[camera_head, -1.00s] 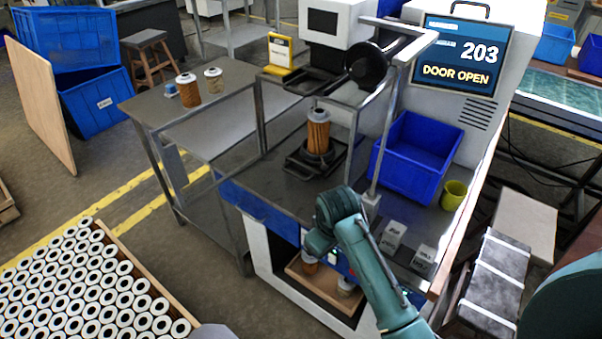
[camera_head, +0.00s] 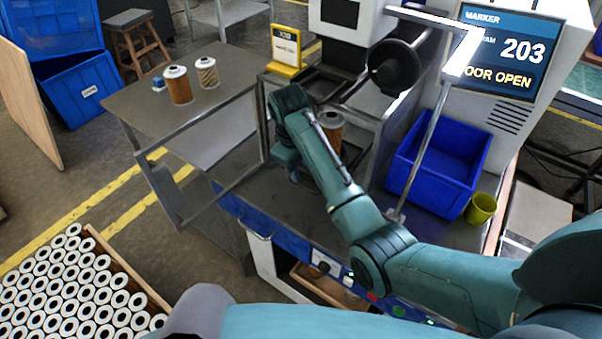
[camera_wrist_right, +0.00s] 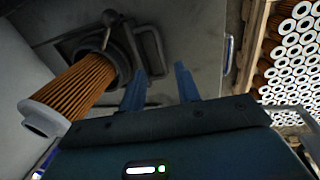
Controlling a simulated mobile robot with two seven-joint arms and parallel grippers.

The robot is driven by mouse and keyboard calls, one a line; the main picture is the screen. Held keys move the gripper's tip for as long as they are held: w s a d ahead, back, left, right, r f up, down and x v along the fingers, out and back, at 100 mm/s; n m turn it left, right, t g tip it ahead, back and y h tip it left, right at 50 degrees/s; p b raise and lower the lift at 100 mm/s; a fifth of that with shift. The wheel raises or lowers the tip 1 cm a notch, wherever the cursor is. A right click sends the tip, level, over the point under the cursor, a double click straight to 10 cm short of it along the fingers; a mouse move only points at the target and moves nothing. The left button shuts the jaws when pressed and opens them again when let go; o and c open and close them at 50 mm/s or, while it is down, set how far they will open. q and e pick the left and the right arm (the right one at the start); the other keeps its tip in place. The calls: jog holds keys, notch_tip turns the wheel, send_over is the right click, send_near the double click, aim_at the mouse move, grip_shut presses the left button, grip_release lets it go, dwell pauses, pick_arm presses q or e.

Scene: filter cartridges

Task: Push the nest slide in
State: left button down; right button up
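An orange pleated filter cartridge (camera_head: 330,127) with a pale cap stands in the machine's nest, partly behind my right arm. In the right wrist view the cartridge (camera_wrist_right: 75,90) sits in a dark round holder of the nest slide (camera_wrist_right: 122,55), with a curved dark handle bar (camera_wrist_right: 158,45) beside it. My right gripper (camera_wrist_right: 161,82) has its two blue fingers apart, with nothing seen held between them. The fingers are close to the handle side of the slide; I cannot tell if they touch it. In the head view my right arm hides most of the nest. My left gripper is not in view.
The display (camera_head: 505,50) reads door open. A blue bin (camera_head: 440,165) and yellow cup (camera_head: 481,208) stand right of the nest. A side table (camera_head: 215,115) holds two cartridges. A crate of cartridges (camera_head: 135,275) is lower left.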

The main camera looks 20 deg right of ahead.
aim_at(305, 186)
jog(key=shift+w+d+f, duration=0.1)
jog(key=shift+d+f, duration=0.05)
jog(key=shift+f, duration=0.9)
jog(key=shift+w+d+f, duration=0.1)
jog(key=shift+d+f, duration=0.1)
jog(key=shift+f, duration=0.8)
jog(key=shift+d+f, duration=0.15)
jog(key=shift+f, duration=0.9)
grip_shut()
